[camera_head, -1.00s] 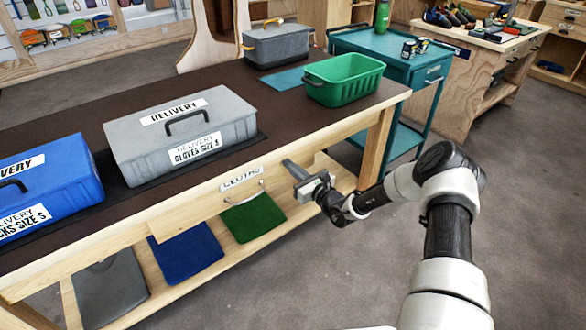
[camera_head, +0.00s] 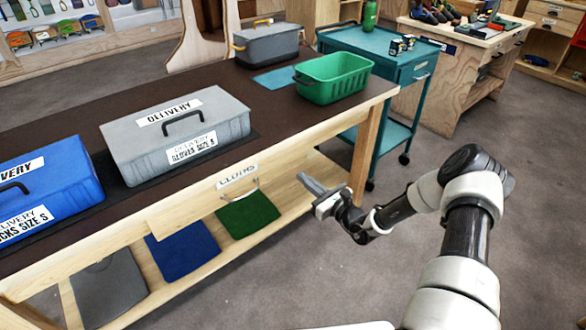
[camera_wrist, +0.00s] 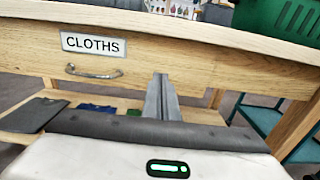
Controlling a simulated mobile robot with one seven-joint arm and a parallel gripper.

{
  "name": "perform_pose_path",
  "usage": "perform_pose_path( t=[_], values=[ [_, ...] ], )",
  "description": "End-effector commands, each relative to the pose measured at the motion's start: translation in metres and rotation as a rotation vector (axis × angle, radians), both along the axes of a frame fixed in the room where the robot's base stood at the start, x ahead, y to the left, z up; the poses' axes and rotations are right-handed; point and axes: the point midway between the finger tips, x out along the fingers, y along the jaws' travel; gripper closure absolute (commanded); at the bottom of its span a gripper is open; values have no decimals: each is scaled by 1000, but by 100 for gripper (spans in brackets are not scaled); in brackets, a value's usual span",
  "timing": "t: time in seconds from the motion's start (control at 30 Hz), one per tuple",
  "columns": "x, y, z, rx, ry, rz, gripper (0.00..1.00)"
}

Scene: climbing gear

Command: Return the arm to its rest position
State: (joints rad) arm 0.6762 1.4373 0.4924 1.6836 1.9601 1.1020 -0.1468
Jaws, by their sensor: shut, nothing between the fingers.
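My gripper (camera_head: 311,186) is shut and empty in the head view. It is held out in front of the workbench, to the right of the drawer labelled "CLOTHS" (camera_head: 205,207), apart from its handle. In the wrist view my closed fingers (camera_wrist: 162,98) point toward the bench front, with the "CLOTHS" drawer (camera_wrist: 150,66) and its handle to their left. My arm reaches in from the lower right of the head view with its elbow bent.
The workbench (camera_head: 70,125) bears a grey delivery box (camera_head: 150,155), a blue delivery box (camera_head: 60,200) and a green basket (camera_head: 335,85). Folded cloths lie on its lower shelf, including a green one (camera_head: 247,213). A teal cart (camera_head: 400,65) stands behind. Floor at right is clear.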

Motion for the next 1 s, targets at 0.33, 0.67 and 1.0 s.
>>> perform_pose_path(
  t=[0.33,0.67,1.0],
  values=[
    [-25,-17,0,-1,-1,1,100],
    [-48,33,73,-220,-127,296,100],
    [-163,93,180,-801,-361,908,100]
  ],
)
